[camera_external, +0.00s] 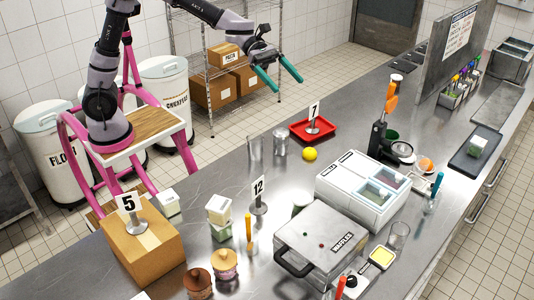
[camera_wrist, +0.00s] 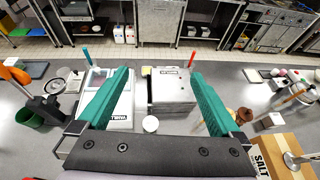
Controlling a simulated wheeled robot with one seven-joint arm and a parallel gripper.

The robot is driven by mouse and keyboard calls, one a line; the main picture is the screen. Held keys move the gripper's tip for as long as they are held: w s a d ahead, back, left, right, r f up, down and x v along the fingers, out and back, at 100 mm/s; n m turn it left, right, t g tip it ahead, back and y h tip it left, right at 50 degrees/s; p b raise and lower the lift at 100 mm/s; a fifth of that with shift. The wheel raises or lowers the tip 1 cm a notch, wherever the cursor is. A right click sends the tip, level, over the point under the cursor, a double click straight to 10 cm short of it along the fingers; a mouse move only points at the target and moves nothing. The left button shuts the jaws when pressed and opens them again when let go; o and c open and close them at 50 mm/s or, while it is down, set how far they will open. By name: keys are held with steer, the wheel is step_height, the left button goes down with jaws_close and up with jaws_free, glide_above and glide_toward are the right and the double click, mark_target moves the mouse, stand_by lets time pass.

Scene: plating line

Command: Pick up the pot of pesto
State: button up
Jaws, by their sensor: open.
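My gripper (camera_external: 287,84) is open and empty, high above the far-left side of the counter. No label reading pesto is legible. A small round pot with a pale lid and greenish side (camera_external: 300,203) stands behind the waffle iron, partly hidden; a round white top (camera_wrist: 150,124) shows near there in the wrist view. Stacked square tubs with greenish contents (camera_external: 219,210) stand left of the 12 sign.
The waffle iron (camera_external: 322,245) and a white lidded topping station (camera_external: 362,188) fill the counter's middle. A cardboard box (camera_external: 142,250) bears the 5 sign. A red tray (camera_external: 312,131), yellow ball (camera_external: 310,154) and glasses stand behind.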

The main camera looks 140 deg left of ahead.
glide_toward(298, 195)
steer(key=shift+w+d+f, duration=0.15)
steer(key=shift+w+d, duration=0.25)
steer(key=shift+w, duration=0.15)
steer(key=x, duration=0.4)
steer(key=shift+w+f, duration=0.25)
steer(key=shift+f, duration=0.05)
steer(key=shift+a+x, duration=0.15)
steer(key=shift+x, duration=1.4)
steer(key=shift+a+x, duration=0.2)
steer(key=shift+x, duration=1.3)
steer(key=c, duration=1.2)
steer(key=shift+r, duration=0.1)
